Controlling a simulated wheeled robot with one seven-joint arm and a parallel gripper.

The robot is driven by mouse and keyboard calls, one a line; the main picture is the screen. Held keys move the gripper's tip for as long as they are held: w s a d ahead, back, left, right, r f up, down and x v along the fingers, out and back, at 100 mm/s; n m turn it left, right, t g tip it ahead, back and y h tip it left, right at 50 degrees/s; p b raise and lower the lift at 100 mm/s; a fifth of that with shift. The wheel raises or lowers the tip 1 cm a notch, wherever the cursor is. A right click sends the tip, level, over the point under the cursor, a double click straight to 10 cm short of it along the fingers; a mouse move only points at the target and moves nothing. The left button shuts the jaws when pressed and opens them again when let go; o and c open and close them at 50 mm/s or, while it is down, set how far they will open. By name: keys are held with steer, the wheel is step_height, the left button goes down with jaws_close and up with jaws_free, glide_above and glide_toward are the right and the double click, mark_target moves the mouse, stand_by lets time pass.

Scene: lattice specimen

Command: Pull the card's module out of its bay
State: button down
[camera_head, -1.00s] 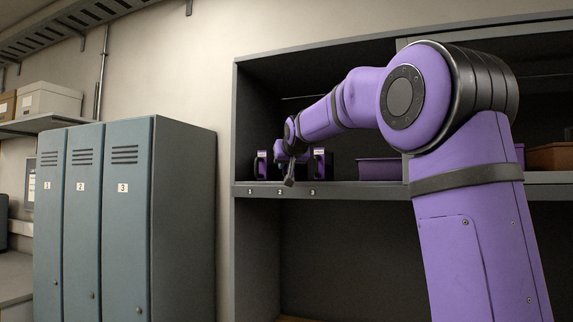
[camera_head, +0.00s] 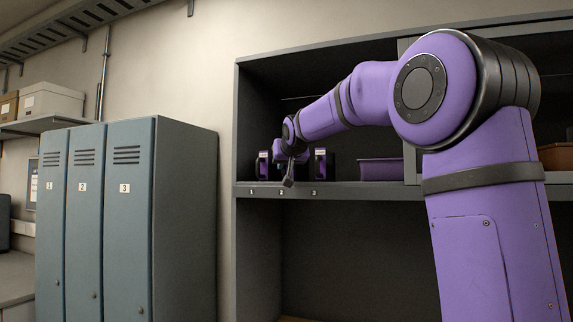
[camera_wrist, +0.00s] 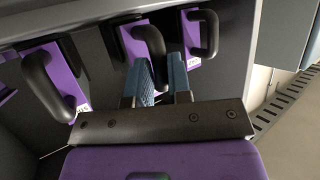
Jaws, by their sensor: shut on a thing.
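Several purple modules with black loop handles are in numbered bays on the grey shelf (camera_head: 350,190). In the head view one module (camera_head: 263,166) is above label 1 and another (camera_head: 320,163) above label 3. My gripper (camera_head: 288,170) is between them, in front of bay 2. In the wrist view my blue-padded gripper (camera_wrist: 166,82) is shut on the black handle (camera_wrist: 152,38) of the middle module (camera_wrist: 129,42). The left module (camera_wrist: 62,66) and right module (camera_wrist: 190,28) stand apart from it. I cannot tell how far the middle module sits in its bay.
Blue-grey lockers (camera_head: 130,230) numbered 1 to 3 stand left of the shelf. A purple bin (camera_head: 380,171) is on the shelf right of the bays. A sheet (camera_head: 31,185) hangs on the left wall, too small to read. The neighbouring handles are close to my fingers.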

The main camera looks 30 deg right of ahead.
steer(key=s+a, duration=0.9)
steer(key=a, duration=0.3)
steer(key=shift+s+a, duration=0.25)
steer(key=shift+s, duration=0.15)
stand_by(1.2)
